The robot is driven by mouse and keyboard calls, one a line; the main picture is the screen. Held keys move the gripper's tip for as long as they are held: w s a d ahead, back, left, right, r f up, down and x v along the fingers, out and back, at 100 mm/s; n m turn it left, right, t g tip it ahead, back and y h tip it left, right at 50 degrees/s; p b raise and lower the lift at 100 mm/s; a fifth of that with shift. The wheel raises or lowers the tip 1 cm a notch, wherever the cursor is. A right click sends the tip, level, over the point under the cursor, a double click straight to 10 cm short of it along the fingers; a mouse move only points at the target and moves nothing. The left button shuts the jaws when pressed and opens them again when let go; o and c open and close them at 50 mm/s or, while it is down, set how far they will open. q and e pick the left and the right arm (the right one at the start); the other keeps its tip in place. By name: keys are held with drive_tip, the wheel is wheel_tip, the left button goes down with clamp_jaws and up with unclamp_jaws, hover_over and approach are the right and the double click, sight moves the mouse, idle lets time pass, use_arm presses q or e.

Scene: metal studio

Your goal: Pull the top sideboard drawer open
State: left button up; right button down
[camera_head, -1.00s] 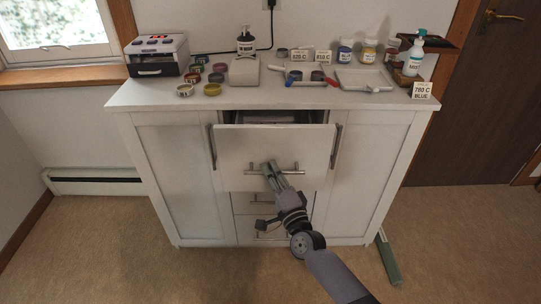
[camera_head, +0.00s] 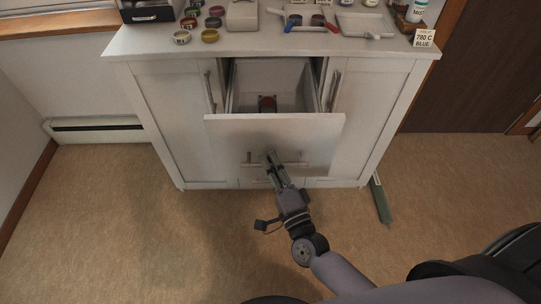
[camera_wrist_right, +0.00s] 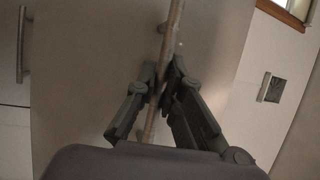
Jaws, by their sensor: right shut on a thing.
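The white sideboard (camera_head: 160,115) stands against the wall. The drawer's bar handle (camera_head: 295,164) runs across the front. My right gripper (camera_head: 270,160) is shut on this handle near its middle. In the right wrist view the two fingers (camera_wrist_right: 162,78) close around the handle bar (camera_wrist_right: 172,40). My left gripper is not in view.
Jars (camera_head: 181,37), a printer-like box (camera_head: 150,10), a white tray (camera_head: 362,24) and a bottle (camera_head: 417,10) stand on the sideboard top. A green strip (camera_head: 381,200) lies on the floor at the right. The floor in front is otherwise mostly clear.

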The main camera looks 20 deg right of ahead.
drive_tip(key=shift+f, duration=0.1)
drive_tip(key=c, duration=1.7)
unclamp_jaws()
drive_tip(key=v, duration=1.2)
drive_tip(key=shift+f, duration=0.1)
